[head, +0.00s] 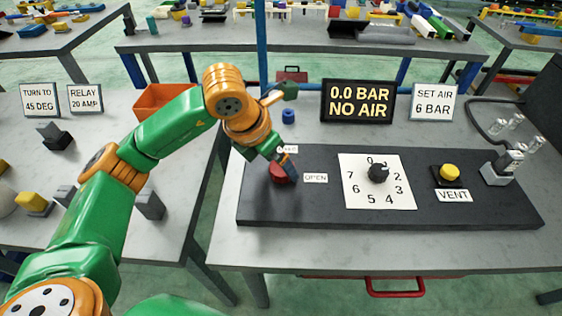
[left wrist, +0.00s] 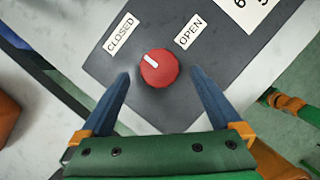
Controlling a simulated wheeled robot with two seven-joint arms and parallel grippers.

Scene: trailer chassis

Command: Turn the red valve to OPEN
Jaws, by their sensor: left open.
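The red valve (left wrist: 159,69) is a round knob with a white pointer line, on the left part of a dark panel (head: 330,217). In the left wrist view its line points up and left, toward the CLOSED label (left wrist: 120,34) and away from the OPEN label (left wrist: 190,32). The valve also shows in the head view (head: 281,175), partly hidden by my left gripper (head: 282,160). In the left wrist view my left gripper (left wrist: 160,72) is open, one blue finger on each side of the valve, with visible gaps. My right gripper is not in view.
The panel also carries a numbered dial (head: 378,173), a yellow VENT button (head: 449,172) and a fitting at the right. A display (head: 358,100) behind reads 0.0 BAR NO AIR. A sign (head: 434,102) reads SET AIR 6 BAR. An orange bin (head: 160,98) stands left.

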